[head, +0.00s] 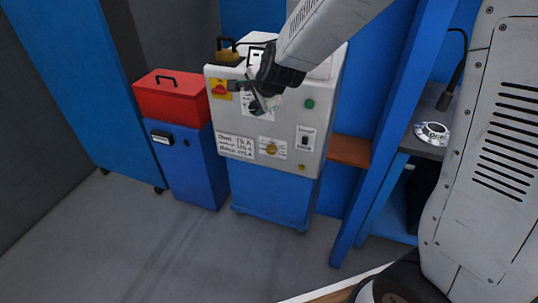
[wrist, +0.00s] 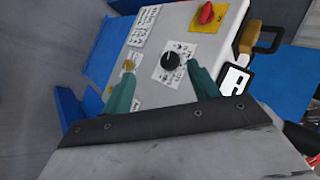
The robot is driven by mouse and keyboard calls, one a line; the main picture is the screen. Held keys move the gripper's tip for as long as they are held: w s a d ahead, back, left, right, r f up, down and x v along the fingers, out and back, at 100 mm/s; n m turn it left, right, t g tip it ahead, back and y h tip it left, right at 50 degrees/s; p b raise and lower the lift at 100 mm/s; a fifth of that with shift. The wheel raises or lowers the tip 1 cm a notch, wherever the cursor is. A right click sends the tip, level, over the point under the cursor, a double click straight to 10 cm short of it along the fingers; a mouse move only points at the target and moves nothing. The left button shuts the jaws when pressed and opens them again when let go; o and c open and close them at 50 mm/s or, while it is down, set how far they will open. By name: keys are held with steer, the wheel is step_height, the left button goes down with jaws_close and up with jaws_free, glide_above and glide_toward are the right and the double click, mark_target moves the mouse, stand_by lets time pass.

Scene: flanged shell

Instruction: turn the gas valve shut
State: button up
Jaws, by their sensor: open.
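A light grey control box (head: 230,122) on a blue stand carries several controls. A black dial knob (wrist: 171,61) sits on a white printed plate. A brass-coloured knob (head: 271,148) sits lower on the front, and it also shows in the wrist view (wrist: 128,66). A red rotary handle (head: 219,89) is on a yellow plate. I cannot tell from the labels which control is the gas valve. My gripper (wrist: 160,69) is open and empty, its green fingers on either side of the black knob in the picture. Contact is not visible. In the head view my gripper (head: 257,92) partly hides the dial plate.
A green button (head: 309,104) and a rocker switch (head: 305,138) are on the box's right side. A red toolbox (head: 170,98) stands on a blue cabinet at left. A brown shelf (head: 349,150) and blue posts are close at right. The floor in front is clear.

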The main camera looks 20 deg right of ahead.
steer(key=w+f+m+t+h, duration=0.1)
steer(key=w+f+m+t, duration=0.1)
steer(key=w+f+m, duration=0.4)
steer(key=m+t+h, duration=0.4)
steer(key=m+h, duration=0.7)
steer(key=m, duration=0.2)
glide_toward(270, 151)
steer(key=x, duration=0.8)
steer(key=shift+d, duration=0.15)
steer(key=c, duration=1)
